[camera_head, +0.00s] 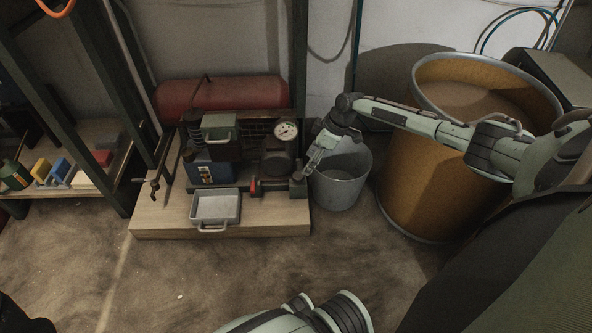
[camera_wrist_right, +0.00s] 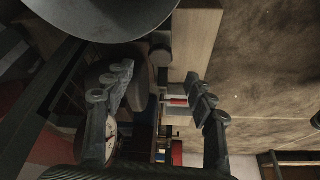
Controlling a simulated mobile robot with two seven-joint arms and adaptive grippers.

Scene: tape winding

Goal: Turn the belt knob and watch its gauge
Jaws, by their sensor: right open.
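The round white-faced gauge (camera_head: 286,131) stands on a compressor-like machine on a wooden base. Its face is small and I cannot read the needle. In the right wrist view the gauge (camera_wrist_right: 110,138) is partly hidden behind one finger. A red-ended fitting (camera_head: 255,187) and a dark upright post (camera_head: 298,181) are at the machine's front right; I cannot tell which part is the belt knob. My right gripper (camera_head: 316,155) is just right of the machine, above the bucket's left rim. In its wrist view the fingers (camera_wrist_right: 158,92) are apart with nothing gripped. My left gripper is not visible.
A metal bucket (camera_head: 341,180) stands right of the wooden base (camera_head: 265,224), beside a large brown drum (camera_head: 425,175). A red tank (camera_head: 235,92) lies behind the machine. A grey tray (camera_head: 215,207) sits in front. A shelf holds colored blocks at left. The foreground floor is mostly clear.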

